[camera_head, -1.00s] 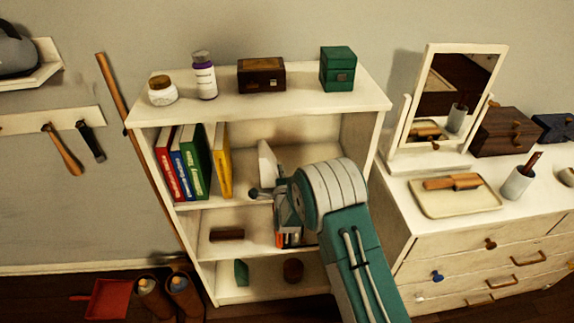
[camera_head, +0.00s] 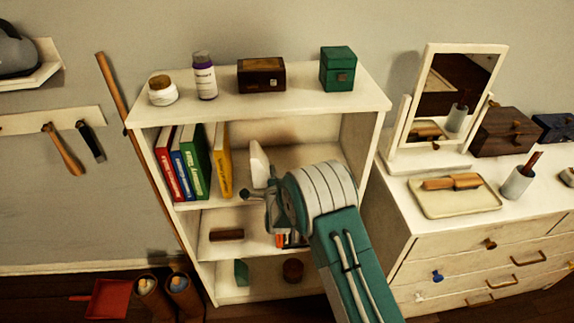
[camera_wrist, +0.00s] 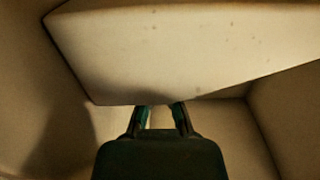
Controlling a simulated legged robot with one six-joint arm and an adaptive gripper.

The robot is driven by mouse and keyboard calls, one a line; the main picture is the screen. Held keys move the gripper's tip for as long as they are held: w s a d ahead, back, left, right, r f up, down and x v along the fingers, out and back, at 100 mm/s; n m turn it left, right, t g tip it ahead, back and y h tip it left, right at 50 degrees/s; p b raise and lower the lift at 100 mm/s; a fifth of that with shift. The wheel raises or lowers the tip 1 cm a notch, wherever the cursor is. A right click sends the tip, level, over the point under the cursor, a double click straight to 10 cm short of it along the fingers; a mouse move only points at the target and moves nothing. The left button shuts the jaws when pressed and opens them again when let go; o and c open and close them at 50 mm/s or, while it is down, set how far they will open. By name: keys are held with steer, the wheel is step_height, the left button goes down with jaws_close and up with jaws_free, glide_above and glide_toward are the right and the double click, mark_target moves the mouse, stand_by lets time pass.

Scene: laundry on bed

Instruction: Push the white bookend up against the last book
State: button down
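The white bookend (camera_head: 258,163) stands upright on the upper shelf in the head view, to the right of the books. A visible gap lies between it and the yellow book (camera_head: 225,165), the last in the row. My gripper (camera_head: 250,194) reaches in from the right, with its tip low by the bookend, whose lower part it hides. I cannot tell whether they touch. In the wrist view, a large pale panel fills the top and covers the tips of my gripper's fingers (camera_wrist: 160,117). The visible finger parts stand apart and lean inward, so their opening is unclear.
Red, blue and green books (camera_head: 197,165) stand left of the yellow one. The white bookcase (camera_head: 290,107) has a side wall right of my arm. Jars and boxes stand on its top. A dresser (camera_head: 430,232) with a mirror stands at the right.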

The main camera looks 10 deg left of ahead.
mark_target(262, 172)
steer(key=shift+s+a, duration=0.3)
steer(key=shift+a, duration=0.75)
steer(key=shift+s+a, duration=0.3)
steer(key=shift+a, duration=0.7)
steer(key=shift+s+a, duration=0.3)
steer(key=shift+a, duration=0.75)
steer(key=shift+d, duration=0.15)
steer(key=shift+w+d, duration=0.25)
steer(key=shift+d, duration=0.45)
steer(key=shift+w+d, duration=0.2)
steer(key=shift+d, duration=0.45)
steer(key=v, duration=1.4)
steer(key=shift+r, duration=0.1)
